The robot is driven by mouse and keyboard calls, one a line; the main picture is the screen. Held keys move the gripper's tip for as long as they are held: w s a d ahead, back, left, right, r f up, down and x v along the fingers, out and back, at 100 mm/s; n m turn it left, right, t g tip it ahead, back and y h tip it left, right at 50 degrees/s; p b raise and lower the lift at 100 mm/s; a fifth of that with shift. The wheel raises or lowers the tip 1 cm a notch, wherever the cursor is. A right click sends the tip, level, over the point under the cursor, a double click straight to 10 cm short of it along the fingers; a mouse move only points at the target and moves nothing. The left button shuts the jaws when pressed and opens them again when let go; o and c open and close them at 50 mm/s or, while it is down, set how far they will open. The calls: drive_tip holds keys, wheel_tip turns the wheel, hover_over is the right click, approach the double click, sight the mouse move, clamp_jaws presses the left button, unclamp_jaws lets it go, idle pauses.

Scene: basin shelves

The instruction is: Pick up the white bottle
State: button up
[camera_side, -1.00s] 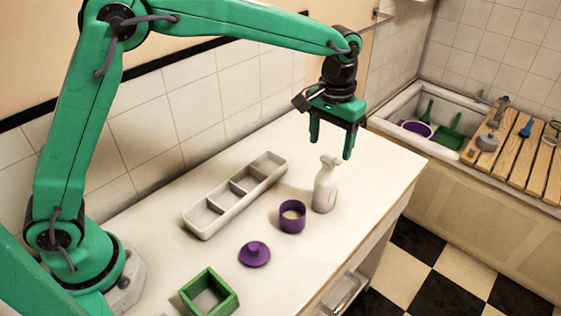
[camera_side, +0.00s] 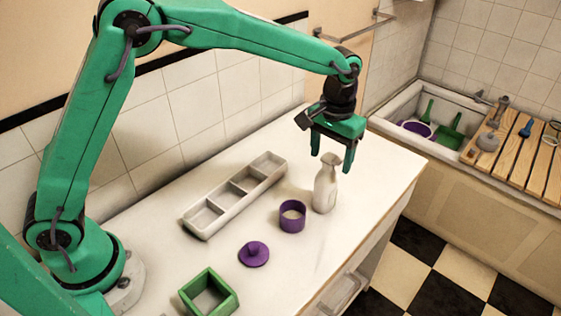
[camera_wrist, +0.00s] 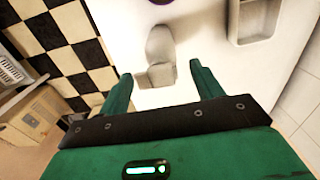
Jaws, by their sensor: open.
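The white bottle (camera_side: 325,190), with a spray-type head, stands upright on the white counter (camera_side: 385,165). In the wrist view the bottle (camera_wrist: 160,46) lies ahead of and between the fingers. My gripper (camera_side: 331,160) is open and empty above the bottle, with its fingertips around the height of the bottle's head. The gripper also shows in the wrist view (camera_wrist: 160,82), with its fingers spread on either side. I cannot tell whether a finger touches the bottle.
A purple cup (camera_side: 292,217) stands close to the bottle's left. A white divided tray (camera_side: 208,228), a purple lid (camera_side: 254,255) and a green square box (camera_side: 190,300) lie further left. A basin (camera_side: 384,120) with a wooden rack (camera_side: 510,165) is at the right. The counter's right end is clear.

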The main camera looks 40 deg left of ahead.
sight(328, 167)
drive_tip(key=shift+a+f, duration=0.15)
drive_tip(key=shift+f, duration=2.15)
clamp_jaws()
drive_tip(key=shift+r, duration=0.15)
drive_tip(key=shift+r, duration=0.55)
drive_tip(key=r, duration=0.3)
drive_tip(key=shift+s+d+r, duration=0.15)
drive_tip(key=shift+s+d, duration=0.15)
drive_tip(key=s+d+r, duration=0.6)
drive_tip(key=s, duration=0.2)
drive_tip(key=shift+s+d+r, duration=0.15)
drive_tip(key=shift+s+d, duration=0.15)
drive_tip(key=shift+s, duration=0.05)
